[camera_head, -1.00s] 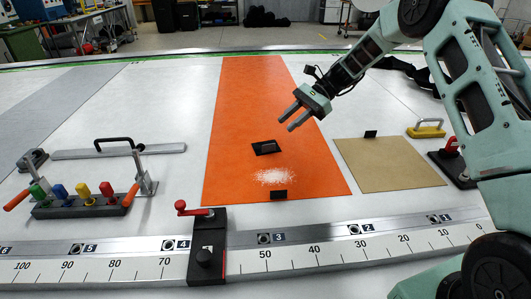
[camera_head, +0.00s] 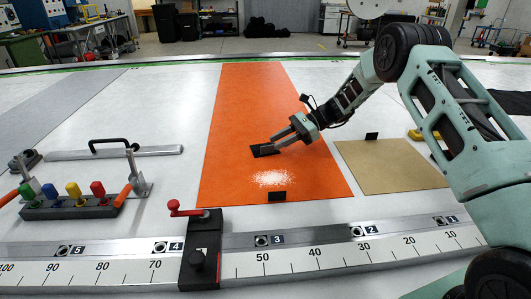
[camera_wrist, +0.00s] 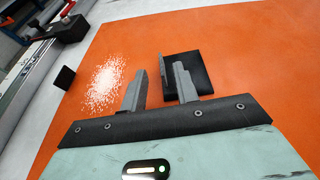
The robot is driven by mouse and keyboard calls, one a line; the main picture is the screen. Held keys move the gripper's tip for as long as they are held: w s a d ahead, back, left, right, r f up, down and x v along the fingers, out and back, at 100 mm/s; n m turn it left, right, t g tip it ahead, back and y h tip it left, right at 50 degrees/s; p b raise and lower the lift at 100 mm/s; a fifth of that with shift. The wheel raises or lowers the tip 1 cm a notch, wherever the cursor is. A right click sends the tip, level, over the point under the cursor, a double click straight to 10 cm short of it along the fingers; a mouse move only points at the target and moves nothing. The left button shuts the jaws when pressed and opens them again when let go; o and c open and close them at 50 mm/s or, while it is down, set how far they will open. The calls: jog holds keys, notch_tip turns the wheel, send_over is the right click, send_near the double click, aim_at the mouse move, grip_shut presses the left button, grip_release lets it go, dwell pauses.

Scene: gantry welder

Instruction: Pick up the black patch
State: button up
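The black patch (camera_head: 259,151) lies on the orange sheet (camera_head: 240,105), with a thin raised part along its top. In the wrist view, the black patch (camera_wrist: 192,62) is a flat dark square with an upright grip along its left edge. My gripper (camera_head: 276,141) is low over the sheet at the patch's right side. In the wrist view, my gripper (camera_wrist: 159,78) is open, and the upright grip appears between its two fingers. The right finger overlaps the patch and hides part of it. I cannot tell whether either finger touches it.
White powder (camera_head: 273,178) lies on the sheet in front of the patch. A small black block (camera_head: 277,196) is at the sheet's front edge, another (camera_head: 372,136) by the tan sheet (camera_head: 390,165). A red-handled clamp (camera_head: 200,245) stands on the ruler rail (camera_head: 330,254). Coloured levers (camera_head: 72,200) are left.

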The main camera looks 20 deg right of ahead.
aim_at(264, 148)
jog(key=shift+b+x, duration=0.8)
jog(key=shift+x, duration=2.15)
jog(key=shift+w, duration=0.1)
grip_shut()
